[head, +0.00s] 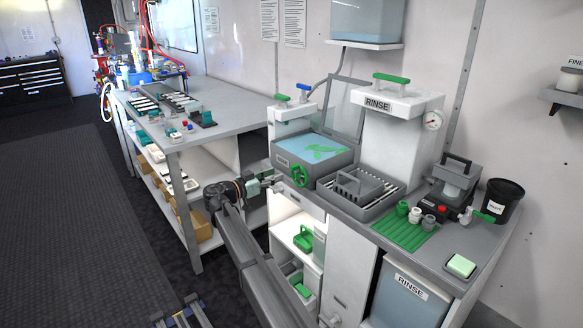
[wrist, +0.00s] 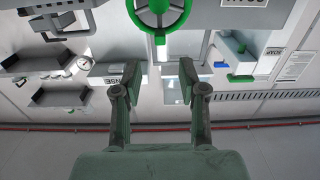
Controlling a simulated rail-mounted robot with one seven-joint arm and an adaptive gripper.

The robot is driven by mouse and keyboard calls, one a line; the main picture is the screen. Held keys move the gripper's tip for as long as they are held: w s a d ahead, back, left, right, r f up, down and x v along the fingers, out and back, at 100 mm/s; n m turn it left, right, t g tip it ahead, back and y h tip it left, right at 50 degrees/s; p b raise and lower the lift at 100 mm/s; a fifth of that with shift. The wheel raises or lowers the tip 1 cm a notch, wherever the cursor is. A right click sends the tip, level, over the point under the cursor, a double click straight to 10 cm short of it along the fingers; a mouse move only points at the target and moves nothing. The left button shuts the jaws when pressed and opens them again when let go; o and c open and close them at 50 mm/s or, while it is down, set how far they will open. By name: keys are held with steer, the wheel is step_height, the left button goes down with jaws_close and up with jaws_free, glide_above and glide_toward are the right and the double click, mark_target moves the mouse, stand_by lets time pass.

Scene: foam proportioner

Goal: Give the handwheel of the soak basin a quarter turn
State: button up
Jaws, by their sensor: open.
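The soak basin (head: 314,158) is a grey box with blue liquid, a green patch in it and a raised clear lid, on the counter. Its green handwheel (head: 300,174) is on the front face at the left. In the wrist view the handwheel (wrist: 158,14) is at the top edge, partly cut off, with spokes and a hub showing. My gripper (head: 277,181) is just left of the handwheel in the head view. In the wrist view my gripper (wrist: 160,82) has its two fingers apart with nothing between them, and the handwheel appears beyond the fingertips, not between them.
Right of the basin are a grey slatted tray (head: 360,188) and a white rinse tank (head: 398,125) with a green handle. A green ribbed mat (head: 405,235) lies further right. Open shelves with green items (head: 303,240) are below. A workbench (head: 225,110) stands left.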

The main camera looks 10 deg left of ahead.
mark_target(292, 168)
steer(key=p+x, duration=0.1)
steer(key=x, duration=0.7)
steer(key=shift+w+d, duration=0.15)
steer(key=shift+w, duration=0.05)
jaws_close()
